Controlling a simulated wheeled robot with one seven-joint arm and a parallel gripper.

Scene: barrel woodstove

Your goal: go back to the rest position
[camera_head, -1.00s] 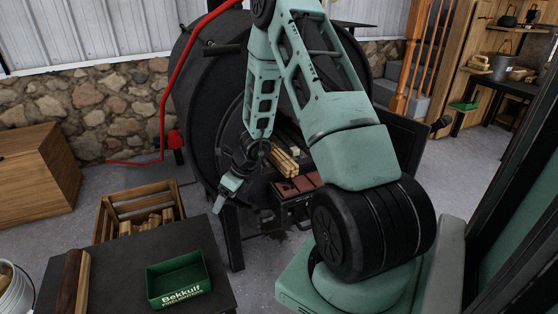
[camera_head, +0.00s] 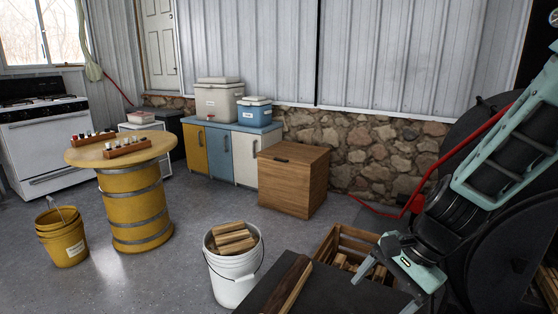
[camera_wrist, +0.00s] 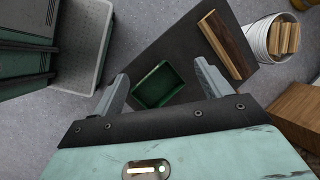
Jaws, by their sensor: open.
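My gripper (camera_head: 381,296) is at the lower right of the head view, with its two fingers apart and pointing down to the left. It is in front of the slatted wooden crate (camera_head: 340,240) and hides part of it. In the wrist view the open fingers (camera_wrist: 161,72) hold nothing. My forearm crosses in front of the black barrel stove (camera_head: 470,140) at the right.
A white bucket of firewood (camera_head: 233,287) stands beside the dark table (camera_head: 262,290). A wooden chest (camera_head: 290,180) stands against the stone wall. A yellow barrel table (camera_head: 135,205) and yellow bucket (camera_head: 62,240) are at the left. Grey floor between them is free.

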